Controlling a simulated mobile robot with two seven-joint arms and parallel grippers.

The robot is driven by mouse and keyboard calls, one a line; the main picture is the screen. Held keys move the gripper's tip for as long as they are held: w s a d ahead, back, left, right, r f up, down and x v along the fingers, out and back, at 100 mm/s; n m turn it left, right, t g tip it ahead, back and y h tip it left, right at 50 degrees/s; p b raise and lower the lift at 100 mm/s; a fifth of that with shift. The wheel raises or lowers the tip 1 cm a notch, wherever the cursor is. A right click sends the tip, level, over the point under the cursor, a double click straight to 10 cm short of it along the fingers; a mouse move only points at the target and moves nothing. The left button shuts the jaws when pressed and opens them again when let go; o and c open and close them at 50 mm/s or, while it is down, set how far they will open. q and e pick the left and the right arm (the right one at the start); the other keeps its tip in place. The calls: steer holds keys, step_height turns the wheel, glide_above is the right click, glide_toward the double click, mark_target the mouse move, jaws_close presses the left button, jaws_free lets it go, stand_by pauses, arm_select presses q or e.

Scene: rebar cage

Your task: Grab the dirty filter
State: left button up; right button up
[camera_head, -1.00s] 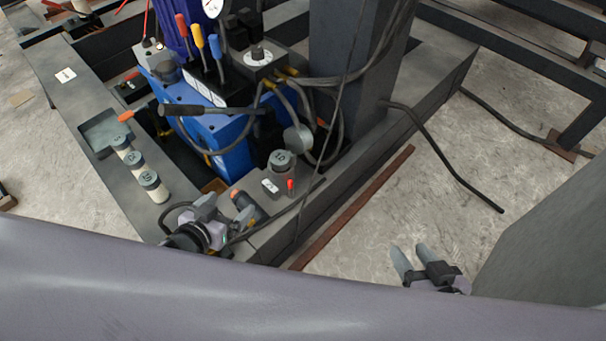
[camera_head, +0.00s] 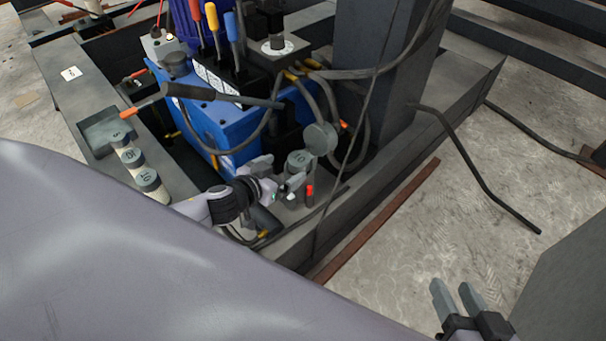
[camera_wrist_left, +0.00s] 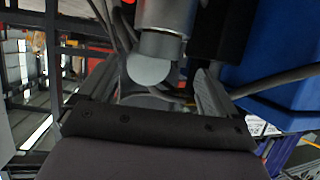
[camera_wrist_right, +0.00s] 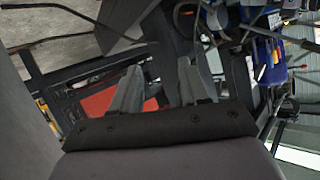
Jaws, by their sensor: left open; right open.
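A filter with a round grey-green top (camera_head: 299,160) sits upright at the foot of the blue machine; I take it for the dirty one, though its dirt cannot be made out. My left gripper (camera_head: 277,177) is open just to its lower left. In the left wrist view, a grey cylinder (camera_wrist_left: 165,20) and a pale round end (camera_wrist_left: 150,70) show ahead between the spread fingers; contact cannot be judged. My right gripper (camera_head: 457,294) is open and empty over the floor at lower right; its spread fingers also show in the right wrist view (camera_wrist_right: 157,85).
A round grey lid (camera_head: 320,138), hoses and a red-tipped lever (camera_head: 310,194) crowd the left gripper. The blue machine (camera_head: 225,130) and a dark post (camera_head: 372,70) rise behind. Floor at right is mostly clear.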

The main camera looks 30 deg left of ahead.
mark_target(294, 164)
arm_select(q)
steer(key=b+x, duration=0.2)
steer(key=x, duration=0.2)
steer(key=shift+w+f, duration=0.3)
steer(key=shift+w+d+f, duration=0.15)
steer(key=shift+w+f, duration=0.05)
steer(key=shift+w, duration=0.45)
arm_select(e)
steer(key=shift+w+a+f+m+y, duration=0.1)
steer(key=shift+a+f+m+y, duration=0.1)
steer(key=shift+a+y, duration=0.25)
steer(key=shift+w+a+f+m+y, duration=0.15)
steer(key=shift+a+y, duration=0.1)
steer(key=shift+a, duration=0.25)
arm_select(q)
steer(key=c, duration=1.6)
arm_select(e)
steer(key=shift+a+r, duration=0.1)
steer(key=shift+r, duration=0.05)
